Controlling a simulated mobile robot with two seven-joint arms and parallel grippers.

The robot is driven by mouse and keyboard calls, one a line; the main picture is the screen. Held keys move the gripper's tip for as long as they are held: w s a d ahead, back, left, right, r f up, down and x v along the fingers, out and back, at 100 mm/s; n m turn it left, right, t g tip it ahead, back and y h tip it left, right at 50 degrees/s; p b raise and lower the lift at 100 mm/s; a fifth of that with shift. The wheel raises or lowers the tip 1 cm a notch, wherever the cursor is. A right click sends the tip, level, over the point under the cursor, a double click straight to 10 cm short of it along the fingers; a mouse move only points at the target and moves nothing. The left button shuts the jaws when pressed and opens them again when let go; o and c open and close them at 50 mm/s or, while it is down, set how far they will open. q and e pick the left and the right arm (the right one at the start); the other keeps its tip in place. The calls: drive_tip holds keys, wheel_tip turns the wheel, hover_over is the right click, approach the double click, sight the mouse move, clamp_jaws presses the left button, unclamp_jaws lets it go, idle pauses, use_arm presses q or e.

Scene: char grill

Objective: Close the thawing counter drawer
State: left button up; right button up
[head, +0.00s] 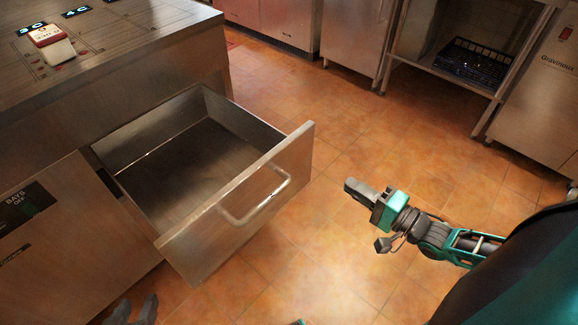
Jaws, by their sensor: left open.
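The thawing counter drawer (237,205) is pulled well out of the steel counter (130,80). Its inside is bare, and a curved bar handle (262,205) is on its front panel. My right gripper (352,187) is over the floor, right of the handle and clear of the drawer. It is seen side-on, so its finger gap does not show.
The counter top carries a red and white box (50,40) and lit number displays. A steel cabinet (535,90) and a shelf holding a dark crate (472,62) stand at the back right. The tiled floor (330,260) right of the drawer is free.

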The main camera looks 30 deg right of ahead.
drive_tip(key=shift+w+d, duration=0.15)
drive_tip(key=shift+w, duration=0.05)
clamp_jaws()
drive_tip(key=b, duration=0.3)
approach(299, 150)
drive_tip(key=shift+m, duration=0.3)
drive_tip(key=x, duration=0.6)
drive_tip(key=shift+w, duration=0.35)
drive_tip(key=shift+w+a+r, duration=0.1)
drive_tip(key=shift+a, duration=0.1)
